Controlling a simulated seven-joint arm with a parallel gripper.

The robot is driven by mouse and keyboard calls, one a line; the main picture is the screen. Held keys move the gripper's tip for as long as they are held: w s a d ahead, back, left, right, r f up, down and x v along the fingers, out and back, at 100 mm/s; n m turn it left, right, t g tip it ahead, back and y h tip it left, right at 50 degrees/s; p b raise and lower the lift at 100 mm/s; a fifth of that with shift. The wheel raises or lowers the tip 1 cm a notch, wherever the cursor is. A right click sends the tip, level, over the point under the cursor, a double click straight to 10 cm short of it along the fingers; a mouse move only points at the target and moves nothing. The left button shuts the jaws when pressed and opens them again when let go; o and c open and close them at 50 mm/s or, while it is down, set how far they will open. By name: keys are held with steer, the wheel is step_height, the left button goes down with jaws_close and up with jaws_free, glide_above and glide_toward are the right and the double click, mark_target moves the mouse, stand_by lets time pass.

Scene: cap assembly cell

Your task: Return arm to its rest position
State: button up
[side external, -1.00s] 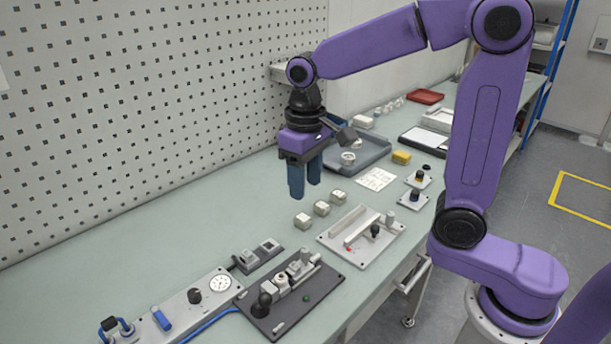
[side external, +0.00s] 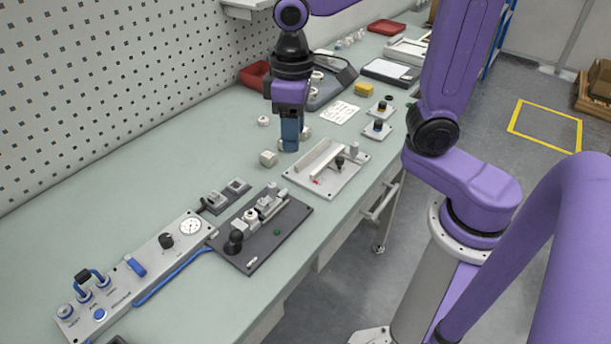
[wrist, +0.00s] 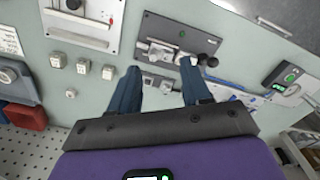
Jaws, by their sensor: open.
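My gripper (side external: 290,147) has blue fingers pointing down over the bench, in the side external view. In the wrist view the two fingers (wrist: 160,68) stand apart with nothing held between them. Beyond their tips is the dark fixture plate (wrist: 158,28) with metal parts on it. In the side view this dark plate (side external: 287,231) lies in front of the gripper. The exact height of the fingertips above the bench is unclear.
A light fixture plate (side external: 325,185) with a rail lies right of the gripper. A gauge panel (side external: 143,292) with blue tubing is at front left. A red bin (side external: 254,75), a grey tray (side external: 334,88) and a yellow block (side external: 364,90) are behind. The left bench surface is clear.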

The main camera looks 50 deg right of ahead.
steer(key=s+d+f+n, duration=0.2)
steer(key=s+n, duration=0.1)
steer(key=s, duration=0.5)
steer(key=s+d+f+n, duration=0.1)
steer(key=s+d+n, duration=0.2)
steer(key=s, duration=0.5)
steer(key=shift+s+d+f+n, duration=0.3)
steer(key=shift+f+n, duration=0.05)
steer(key=shift+n, duration=0.05)
